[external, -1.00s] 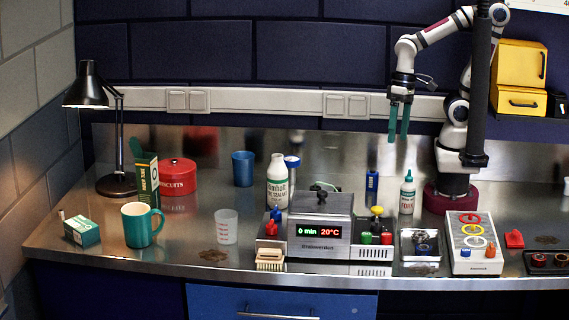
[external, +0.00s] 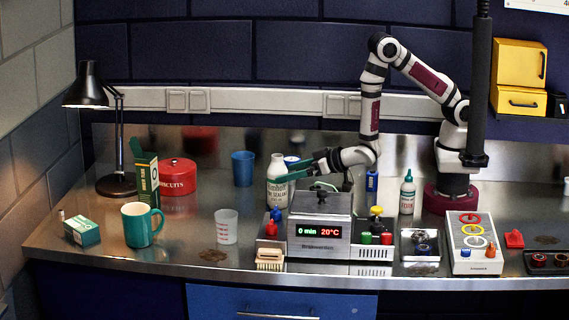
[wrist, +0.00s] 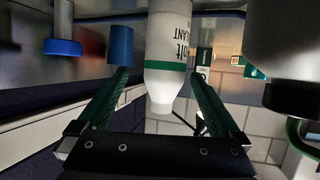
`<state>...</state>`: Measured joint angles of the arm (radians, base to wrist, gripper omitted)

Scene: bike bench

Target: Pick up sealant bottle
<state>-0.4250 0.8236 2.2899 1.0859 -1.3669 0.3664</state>
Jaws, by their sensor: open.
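The sealant bottle (external: 277,188) is white with a green band and lettering. It stands upright on the steel bench, left of the grey heated unit. In the wrist view the sealant bottle (wrist: 168,40) appears upside down, its white cap between the two fingers. My gripper (external: 287,177) has green fingers, reaches in from the right, nearly level, and is at the bottle's upper part. In the wrist view my gripper (wrist: 160,80) is open, with visible gaps on both sides of the cap. Whether a finger touches the bottle cannot be told.
The grey unit (external: 320,228) with a knobbed lid stands close below my wrist. A blue-lidded container (external: 292,162) is just behind the bottle, and a blue cup (external: 243,168) is farther left. A clear measuring cup (external: 226,226) and teal mug (external: 138,225) stand front left.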

